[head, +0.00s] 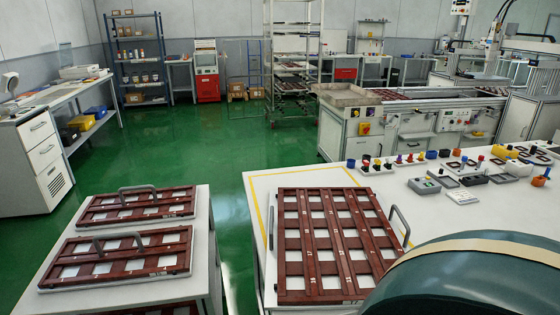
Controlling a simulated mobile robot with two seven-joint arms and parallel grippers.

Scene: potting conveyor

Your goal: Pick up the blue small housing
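Several small housings and parts stand at the back and right of the white table on the right. Small blue pieces (445,153) stand in the row along its back edge, near orange and yellow ones. They are too small to tell which is the blue small housing. Another small blue piece (350,163) is at the left end of that row. Neither of my grippers is in view. A large dark teal rounded shape covers the lower right and hides part of the table.
A dark red slotted tray (299,243) with handles lies on the white table (262,187). Grey boxes (424,186) sit among the parts. Green floor (215,150) is open between the tables. A conveyor (440,102) stands behind.

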